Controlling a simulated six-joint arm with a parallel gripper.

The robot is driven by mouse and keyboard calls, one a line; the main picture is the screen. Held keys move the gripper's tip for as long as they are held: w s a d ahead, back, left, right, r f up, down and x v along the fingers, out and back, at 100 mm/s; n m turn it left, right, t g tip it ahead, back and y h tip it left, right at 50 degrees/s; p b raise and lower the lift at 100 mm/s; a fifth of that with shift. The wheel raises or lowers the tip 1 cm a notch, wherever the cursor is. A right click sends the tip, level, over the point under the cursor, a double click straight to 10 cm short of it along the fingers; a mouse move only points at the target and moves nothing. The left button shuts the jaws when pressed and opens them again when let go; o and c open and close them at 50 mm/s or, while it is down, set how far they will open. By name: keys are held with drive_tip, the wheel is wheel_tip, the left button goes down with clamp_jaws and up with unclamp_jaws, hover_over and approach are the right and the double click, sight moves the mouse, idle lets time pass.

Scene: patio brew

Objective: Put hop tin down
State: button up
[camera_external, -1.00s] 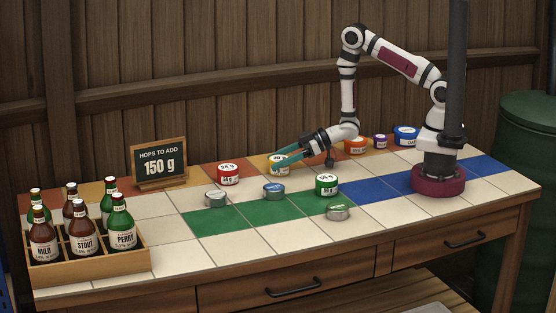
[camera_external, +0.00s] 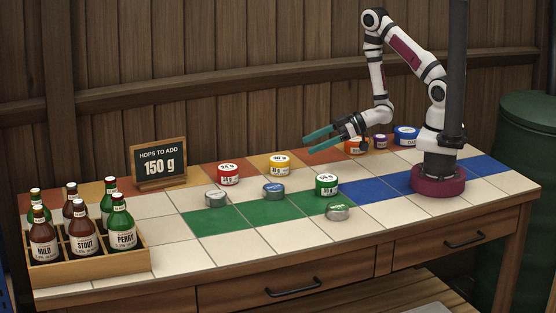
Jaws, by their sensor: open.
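A yellow hop tin (camera_external: 279,165) stands upright on the tiled table towards the back. A red tin (camera_external: 229,174) stands to its left, and a green tin (camera_external: 327,185) stands to its right and nearer the front. My gripper (camera_external: 311,139) is open and empty. It is above and to the right of the yellow tin, apart from it, with its teal fingers pointing left. An orange tin (camera_external: 355,147) is partly hidden behind my gripper's wrist.
Several grey lids or low tins, such as one at the front (camera_external: 337,211), lie on the tiles. Purple (camera_external: 380,142) and blue (camera_external: 406,136) tins stand near my base. A chalkboard (camera_external: 159,163) reads "150 g". A bottle crate (camera_external: 93,269) stands at the left. The front tiles are mostly clear.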

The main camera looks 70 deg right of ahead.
drive_tip(key=d+r+m+g+h, duration=0.2)
drive_tip(key=d+r+h, duration=0.1)
drive_tip(key=d+h, duration=0.25)
drive_tip(key=s+d+r+m+g+h, duration=0.2)
drive_tip(key=s+d+r+m+g, duration=0.15)
drive_tip(key=s+r+m, duration=0.2)
drive_tip(key=s+a+r+m+g+y, duration=0.1)
drive_tip(key=s+a+r+g, duration=0.1)
drive_tip(key=s, duration=0.4)
drive_tip(key=s+a+r+m+g, duration=0.1)
drive_tip(key=s+a+r+g, duration=0.1)
drive_tip(key=s+a, duration=0.3)
drive_tip(key=s+a+r+m+g+y, duration=0.1)
drive_tip(key=s+a+r+m+g, duration=0.1)
drive_tip(key=s, duration=0.6)
drive_tip(key=shift+s+a+r+y, duration=0.25)
drive_tip(key=shift+a+r+y, duration=0.1)
drive_tip(key=shift+a+r, duration=0.45)
drive_tip(key=shift+w, duration=0.1)
